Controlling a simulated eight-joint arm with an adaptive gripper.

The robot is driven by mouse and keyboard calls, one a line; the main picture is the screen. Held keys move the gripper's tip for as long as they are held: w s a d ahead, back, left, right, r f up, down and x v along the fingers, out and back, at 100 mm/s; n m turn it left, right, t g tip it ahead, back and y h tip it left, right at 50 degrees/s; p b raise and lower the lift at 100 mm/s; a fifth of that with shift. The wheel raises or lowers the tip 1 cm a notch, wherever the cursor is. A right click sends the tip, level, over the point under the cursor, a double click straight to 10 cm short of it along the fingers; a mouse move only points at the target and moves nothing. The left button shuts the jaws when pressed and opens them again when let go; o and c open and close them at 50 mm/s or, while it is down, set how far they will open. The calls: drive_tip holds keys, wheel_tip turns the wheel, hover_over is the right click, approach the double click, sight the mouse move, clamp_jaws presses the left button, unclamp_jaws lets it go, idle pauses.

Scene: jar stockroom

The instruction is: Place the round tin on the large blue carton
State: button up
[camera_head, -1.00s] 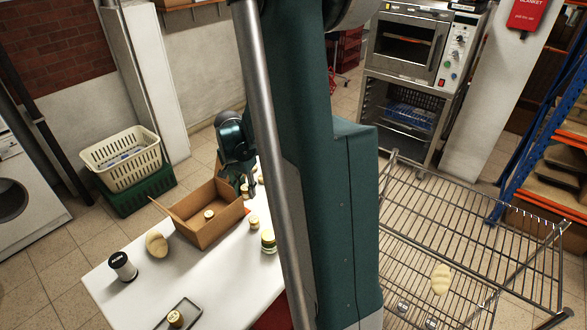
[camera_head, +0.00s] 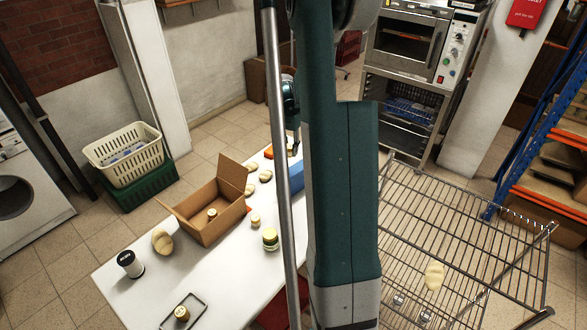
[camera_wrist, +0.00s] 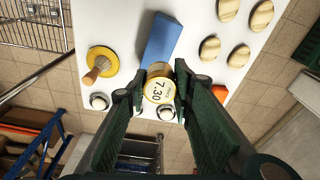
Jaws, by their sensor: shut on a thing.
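My gripper (camera_wrist: 160,82) is shut on a round tin (camera_wrist: 159,91), a short can with a pale lid marked with dark print, in the wrist view. The large blue carton (camera_wrist: 161,38) lies on the white table just beyond the tin, and the tin and fingers overlap its near end in that view. I cannot tell the height of the tin above it. In the head view the carton (camera_head: 287,183) shows partly behind my arm, at the table's right side. My gripper is mostly hidden there behind my arm, and the tin is not visible.
An open cardboard box (camera_head: 228,222) with a small jar inside stands left of the carton on the white table (camera_head: 215,275). Several pale oval pieces (camera_head: 265,176), a yellow-green jar (camera_head: 270,239) and a black-lidded canister (camera_head: 130,264) are nearby. A wire rack (camera_head: 465,215) stands right.

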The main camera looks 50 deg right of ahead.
drive_tip(key=shift+s+d+r, duration=0.1)
drive_tip(key=shift+s+d, duration=0.05)
drive_tip(key=shift+d, duration=0.4)
drive_tip(key=shift+s+d+r, duration=0.1)
drive_tip(key=shift+d, duration=0.4)
drive_tip(key=shift+f, duration=0.15)
hover_over(294, 169)
drive_tip(key=shift+s+a+f, duration=0.1)
drive_tip(key=shift+a+f, duration=0.1)
drive_tip(key=shift+f, duration=1.3)
drive_tip(key=shift+a+f, duration=0.15)
drive_tip(key=shift+f, duration=1.35)
drive_tip(key=shift+f, duration=1.9)
drive_tip(key=shift+f, duration=0.15)
drive_tip(key=o, duration=0.8)
drive_tip(key=shift+o, duration=0.4)
